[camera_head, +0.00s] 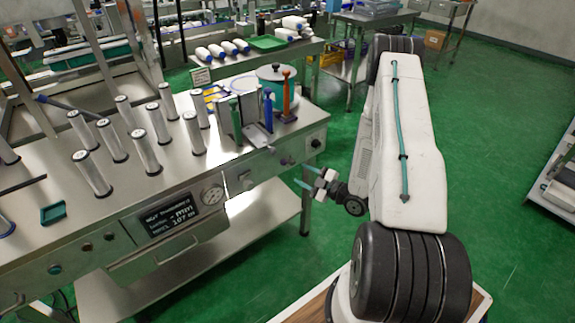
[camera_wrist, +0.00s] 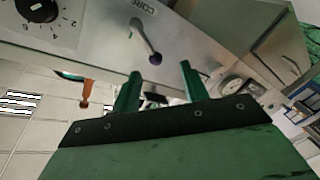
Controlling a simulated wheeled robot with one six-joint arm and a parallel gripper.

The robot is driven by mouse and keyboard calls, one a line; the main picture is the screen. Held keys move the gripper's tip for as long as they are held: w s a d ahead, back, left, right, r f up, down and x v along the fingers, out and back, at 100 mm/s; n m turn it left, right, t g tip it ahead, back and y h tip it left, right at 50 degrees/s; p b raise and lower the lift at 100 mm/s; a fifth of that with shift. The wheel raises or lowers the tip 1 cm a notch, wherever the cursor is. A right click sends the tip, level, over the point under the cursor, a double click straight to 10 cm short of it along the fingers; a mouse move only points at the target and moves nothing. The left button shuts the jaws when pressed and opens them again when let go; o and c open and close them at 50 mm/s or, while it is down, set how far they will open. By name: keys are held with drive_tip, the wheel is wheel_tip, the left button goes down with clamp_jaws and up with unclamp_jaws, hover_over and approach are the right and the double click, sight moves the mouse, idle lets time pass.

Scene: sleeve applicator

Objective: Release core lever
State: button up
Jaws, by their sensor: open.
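The core lever (camera_wrist: 142,37) is a thin metal rod with a dark purple knob on its end, below a "CORE" label on the steel panel in the wrist view. Its purple knob also shows on the bench front in the head view (camera_head: 288,161). My gripper (camera_wrist: 160,70) is open, with two green fingers pointing at the panel. In the wrist view the knob appears between the fingertips; I cannot tell the exact depth gap. In the head view my gripper (camera_head: 302,181) is just in front of the bench front, below and right of the knob, apparently not touching it.
A black dial (camera_wrist: 37,8) sits on the panel, and an orange-brown handle (camera_wrist: 86,92) shows nearby. The steel bench (camera_head: 120,205) carries several upright white cylinders and a blue and an orange handle. Green floor (camera_head: 510,90) is open to the right.

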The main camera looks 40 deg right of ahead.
sight(286, 164)
drive_tip(key=shift+t, duration=0.3)
drive_tip(key=x, duration=0.5)
drive_tip(key=r+x, duration=0.1)
drive_tip(key=x, duration=0.1)
drive_tip(key=shift+w+a, duration=0.15)
drive_tip(key=shift+w, duration=0.25)
clamp_jaws()
